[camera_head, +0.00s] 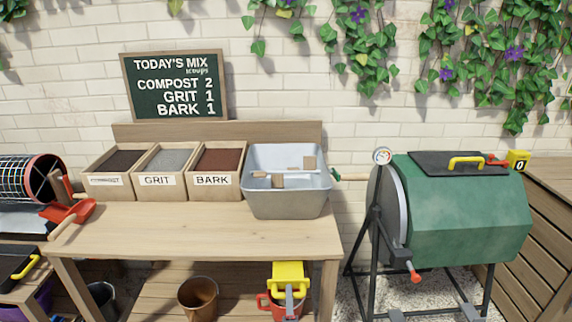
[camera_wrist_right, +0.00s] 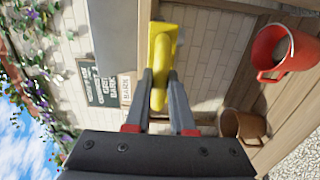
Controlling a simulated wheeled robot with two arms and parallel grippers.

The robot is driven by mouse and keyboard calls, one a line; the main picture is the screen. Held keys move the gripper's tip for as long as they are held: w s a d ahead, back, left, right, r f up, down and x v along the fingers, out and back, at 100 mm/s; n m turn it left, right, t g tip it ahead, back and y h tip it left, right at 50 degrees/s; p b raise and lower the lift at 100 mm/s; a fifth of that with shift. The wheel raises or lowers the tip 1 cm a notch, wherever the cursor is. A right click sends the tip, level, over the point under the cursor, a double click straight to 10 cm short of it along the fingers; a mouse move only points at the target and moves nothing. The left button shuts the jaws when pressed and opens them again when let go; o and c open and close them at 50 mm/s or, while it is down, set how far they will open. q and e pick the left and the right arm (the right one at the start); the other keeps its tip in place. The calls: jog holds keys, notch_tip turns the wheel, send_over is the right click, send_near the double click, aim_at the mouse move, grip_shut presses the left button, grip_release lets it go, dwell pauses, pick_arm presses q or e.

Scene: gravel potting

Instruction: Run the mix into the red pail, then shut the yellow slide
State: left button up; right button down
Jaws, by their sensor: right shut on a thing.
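The yellow slide (camera_head: 288,270) juts out below the front edge of the bench, under the grey metal tub (camera_head: 285,206). My right gripper (camera_head: 289,291) is shut on its yellow handle, which shows between the fingers in the right wrist view (camera_wrist_right: 160,75). The red pail (camera_head: 265,307) stands below the slide, partly hidden by the slide and my gripper. It shows apart from the gripper in the right wrist view (camera_wrist_right: 266,58). No falling mix shows, and I cannot tell what the pail holds. My left gripper is not in view.
Bins of compost (camera_head: 110,180), grit (camera_head: 160,181) and bark (camera_head: 213,181) stand left of the tub. A brown pot (camera_head: 198,298) is on the lower shelf. A green drum (camera_head: 455,215) stands at right. The bench top's front (camera_head: 190,232) is clear.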

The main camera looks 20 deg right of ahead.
aim_at(288, 280)
jog(key=shift+x, duration=0.8)
jog(key=shift+w+a+f, duration=0.1)
jog(key=shift+x, duration=1)
jog(key=shift+w+b, duration=0.1)
jog(key=shift+b, duration=0.2)
jog(key=shift+x, duration=0.9)
jog(key=c, duration=0.6)
grip_release()
jog(key=shift+w+a, duration=0.1)
jog(key=shift+w, duration=0.05)
jog(key=shift+c, duration=0.2)
jog(key=shift+o, duration=1.2)
